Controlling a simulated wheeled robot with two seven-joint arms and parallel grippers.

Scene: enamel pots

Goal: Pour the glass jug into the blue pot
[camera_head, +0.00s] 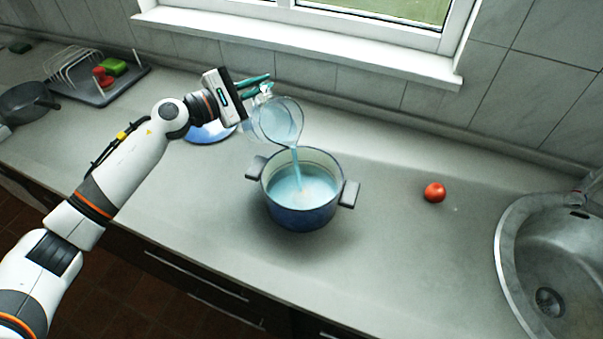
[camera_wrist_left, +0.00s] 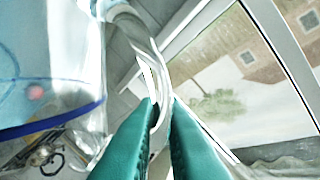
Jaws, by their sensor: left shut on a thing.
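The clear glass jug (camera_head: 276,121) is tilted above the blue pot (camera_head: 302,214) in the head view. A pale blue stream runs from the jug down into the pot, which holds pale bluish liquid. The pot stands upright on the counter, with a handle on each side. My left gripper (camera_head: 262,84) is at the jug's upper left, its teal fingers shut on the jug's handle. In the left wrist view the fingers (camera_wrist_left: 160,125) close on the clear handle, and the jug (camera_wrist_left: 50,70) fills the left side. My right gripper is not in view.
A tomato (camera_head: 434,192) lies on the counter right of the pot, with the metal sink (camera_head: 507,232) beyond it. A blue plate (camera_head: 208,133) lies behind my left arm. A dish rack (camera_head: 82,72) and grey pan (camera_head: 28,101) are at left. A window (camera_head: 330,20) is behind.

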